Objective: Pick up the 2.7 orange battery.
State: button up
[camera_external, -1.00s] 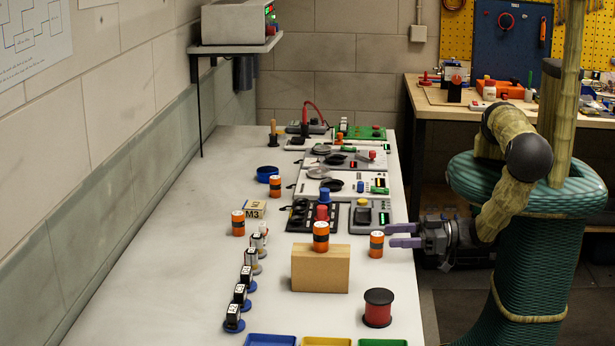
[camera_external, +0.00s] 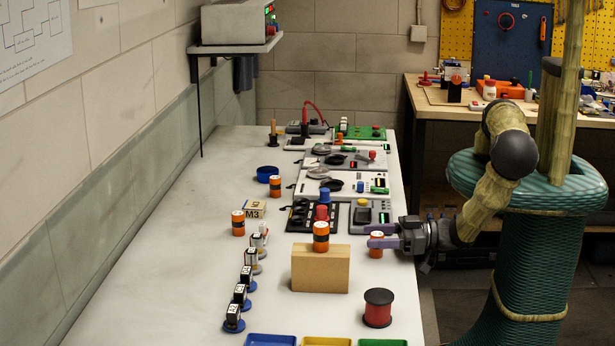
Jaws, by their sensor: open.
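Several orange batteries with dark bands and white tops stand on the bench; their printed numbers are too small to read, so I cannot tell which is 2.7. One battery (camera_external: 376,251) is at the bench's right edge, partly hidden by my gripper. My gripper (camera_external: 372,239) is open, its two purple fingers pointing left across that battery's upper part; I cannot tell whether they touch it. Another battery (camera_external: 321,236) stands on a wooden block (camera_external: 320,271). Two more stand further left, one battery (camera_external: 238,223) near the M3 box and one battery (camera_external: 275,187) further back.
The M3 box (camera_external: 255,209) and a row of small labelled pieces (camera_external: 240,295) stand left of the block. A red spool (camera_external: 377,308) is in front on the right. Device panels (camera_external: 345,185) fill the back of the bench. The bench's left side (camera_external: 160,240) is clear.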

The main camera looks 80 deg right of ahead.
aim_at(378, 234)
jog(key=c, duration=1.1)
notch_tip(378, 234, up, 9)
jog(key=shift+r+p, duration=0.55)
jog(key=shift+p, duration=0.1)
